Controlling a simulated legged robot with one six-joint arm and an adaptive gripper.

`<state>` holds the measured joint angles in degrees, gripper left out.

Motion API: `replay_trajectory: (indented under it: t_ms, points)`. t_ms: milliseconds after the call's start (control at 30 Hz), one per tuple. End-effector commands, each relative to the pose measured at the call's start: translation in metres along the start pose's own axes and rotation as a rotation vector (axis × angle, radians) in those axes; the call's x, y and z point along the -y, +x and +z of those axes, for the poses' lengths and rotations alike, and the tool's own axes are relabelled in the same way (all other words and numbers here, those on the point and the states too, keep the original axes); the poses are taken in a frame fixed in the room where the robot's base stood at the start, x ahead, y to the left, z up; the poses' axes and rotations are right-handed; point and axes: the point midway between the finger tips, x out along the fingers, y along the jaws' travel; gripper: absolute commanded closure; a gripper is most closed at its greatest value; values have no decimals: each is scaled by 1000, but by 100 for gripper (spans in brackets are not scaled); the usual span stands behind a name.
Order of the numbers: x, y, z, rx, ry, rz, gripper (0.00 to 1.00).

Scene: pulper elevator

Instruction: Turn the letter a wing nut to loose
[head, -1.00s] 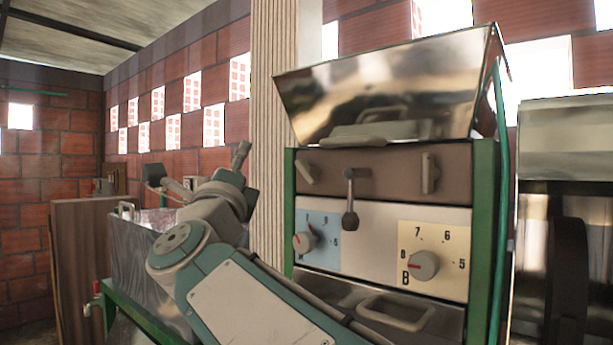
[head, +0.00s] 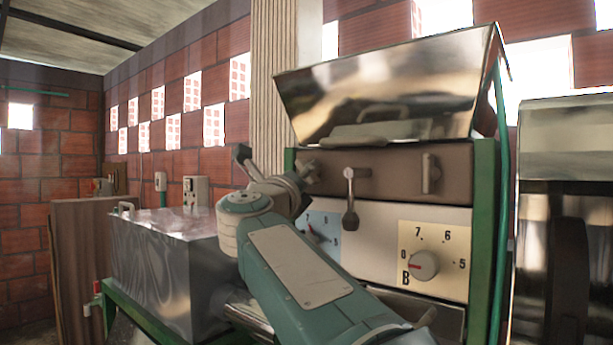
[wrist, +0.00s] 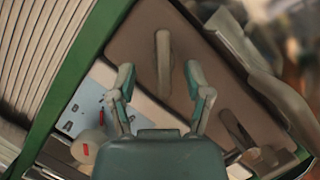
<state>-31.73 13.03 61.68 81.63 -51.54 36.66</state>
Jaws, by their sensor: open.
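The left wing nut above the blue dial plate is a pale upright bar in the wrist view (wrist: 163,62), on the brown panel (wrist: 135,30). My gripper (wrist: 160,74) is open, with its two fingers on either side of the bar's lower part in that view. I see no clear contact, and the depth gap is hard to tell. In the head view my gripper (head: 304,175) is at the panel's left end and hides this wing nut. The blue plate (wrist: 80,110) and its dial (wrist: 88,147) show at lower left in the wrist view.
A dark-knobbed lever (head: 350,205) hangs close to the right of my gripper. A second wing nut (head: 430,173) stands farther right, above dial B (head: 422,265). A shiny hopper (head: 390,90) overhangs the panel. A metal box (head: 165,260) stands at left.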

Motion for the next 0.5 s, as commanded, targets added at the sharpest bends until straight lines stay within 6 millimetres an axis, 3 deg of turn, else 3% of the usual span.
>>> replay_trajectory:
  t_ms: [133,400,433,500]
  points:
    - [0,10,0,0,0,-1,36]
    - [0,12,0,1,0,0,36]
    - [0,12,0,1,0,0,41]
    - [0,12,0,1,0,0,72]
